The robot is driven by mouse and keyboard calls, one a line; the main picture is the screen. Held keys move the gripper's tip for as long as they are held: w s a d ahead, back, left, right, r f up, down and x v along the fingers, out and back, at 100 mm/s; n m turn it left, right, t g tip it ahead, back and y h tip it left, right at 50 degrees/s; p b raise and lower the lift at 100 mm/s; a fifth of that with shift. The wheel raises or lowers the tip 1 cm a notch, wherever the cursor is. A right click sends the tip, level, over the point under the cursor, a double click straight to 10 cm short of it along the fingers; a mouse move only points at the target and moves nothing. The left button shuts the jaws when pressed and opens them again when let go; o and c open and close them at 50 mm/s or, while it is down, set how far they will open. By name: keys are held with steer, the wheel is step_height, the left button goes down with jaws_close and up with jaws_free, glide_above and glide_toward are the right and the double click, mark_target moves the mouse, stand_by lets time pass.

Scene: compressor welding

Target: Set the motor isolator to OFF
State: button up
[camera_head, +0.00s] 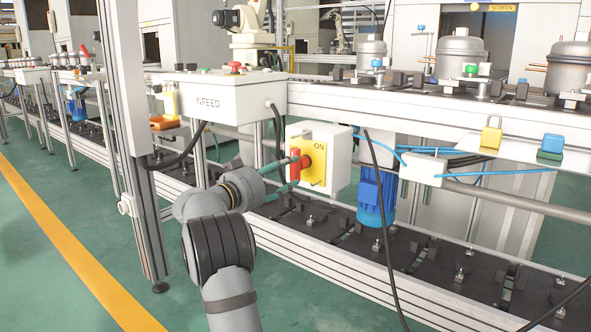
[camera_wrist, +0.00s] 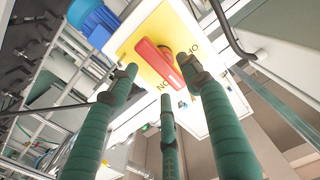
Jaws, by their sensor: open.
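The motor isolator (camera_head: 339,160) is a white box with a yellow front plate, beside the infeed box. The plate is marked ON at its top in the head view. Its red handle (camera_head: 296,165) also shows in the wrist view (camera_wrist: 155,62), with one end near the ON lettering. The OFF lettering (camera_wrist: 193,46) is partly behind a finger. My gripper (camera_head: 288,175) is at the front of the isolator. Its green fingers are open and spread around the handle. I cannot tell whether any finger touches it.
The INFEED box (camera_head: 215,102) with a red button stands just left. A blue motor (camera_head: 376,197) is right of the isolator, below the conveyor rail. Black cables hang nearby. The green floor in front is clear.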

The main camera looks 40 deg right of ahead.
mark_target(295, 168)
steer(key=x, duration=0.5)
steer(key=shift+s, duration=0.1)
steer(key=c, duration=0.3)
steer(key=c, duration=0.7)
